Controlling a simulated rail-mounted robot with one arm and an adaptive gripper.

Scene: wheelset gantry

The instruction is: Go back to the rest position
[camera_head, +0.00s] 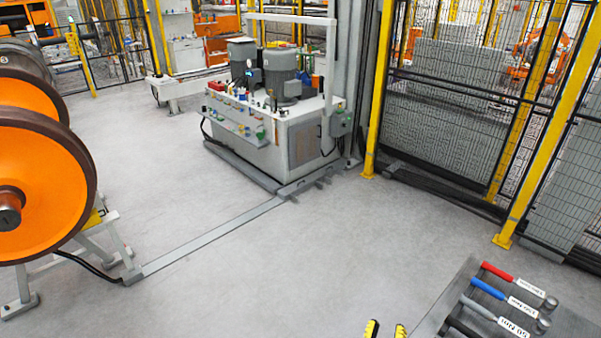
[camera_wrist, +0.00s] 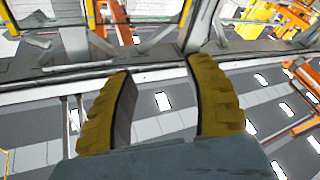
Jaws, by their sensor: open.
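My gripper (camera_wrist: 160,90) shows in the wrist view with two yellow ribbed fingers spread apart. Nothing is between them. In the head view only the yellow fingertips of my gripper (camera_head: 386,329) show at the bottom edge, left of a grey tool tray (camera_head: 445,290). The rest of the arm is out of the picture there.
Orange wheels (camera_head: 40,185) on a stand are at the left. A grey hydraulic unit (camera_head: 300,140) stands mid-back. Yellow-posted fencing (camera_head: 375,90) lines the right.

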